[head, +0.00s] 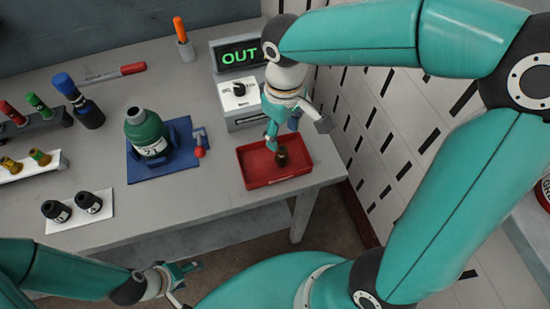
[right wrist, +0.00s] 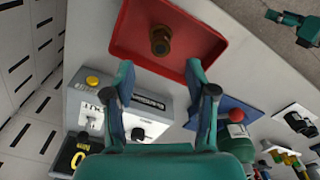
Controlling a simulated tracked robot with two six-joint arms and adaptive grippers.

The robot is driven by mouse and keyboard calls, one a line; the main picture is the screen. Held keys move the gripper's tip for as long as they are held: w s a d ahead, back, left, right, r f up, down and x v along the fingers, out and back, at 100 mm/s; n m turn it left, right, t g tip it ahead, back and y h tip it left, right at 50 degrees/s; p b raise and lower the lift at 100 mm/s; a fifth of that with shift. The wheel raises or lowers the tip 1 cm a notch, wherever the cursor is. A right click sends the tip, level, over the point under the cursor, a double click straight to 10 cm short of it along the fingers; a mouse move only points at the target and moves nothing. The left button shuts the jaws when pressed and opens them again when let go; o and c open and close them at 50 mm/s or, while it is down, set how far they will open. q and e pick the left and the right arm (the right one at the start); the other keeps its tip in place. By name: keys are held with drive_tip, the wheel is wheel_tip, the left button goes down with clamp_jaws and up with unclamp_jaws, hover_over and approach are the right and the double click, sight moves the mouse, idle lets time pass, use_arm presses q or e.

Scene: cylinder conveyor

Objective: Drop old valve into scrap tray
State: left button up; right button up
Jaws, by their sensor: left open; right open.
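The old valve (head: 281,157), a small dark brown fitting, is inside the red scrap tray (head: 252,182) at the table's right end. In the right wrist view the valve (right wrist: 160,40) is apart from both fingers, over the floor of the tray (right wrist: 205,45). My right gripper (head: 296,130) is open and empty above the tray; its spread fingers (right wrist: 160,78) also show in the right wrist view. My left gripper (head: 184,279) is open and empty, low in front of the table.
Left of the tray, a green cylinder (head: 147,134) sits on a blue mat (head: 140,174) beside a small red-tipped tool (head: 199,145). Valve racks stand farther left.

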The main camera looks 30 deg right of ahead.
drive_tip(key=shift+r, duration=2.1)
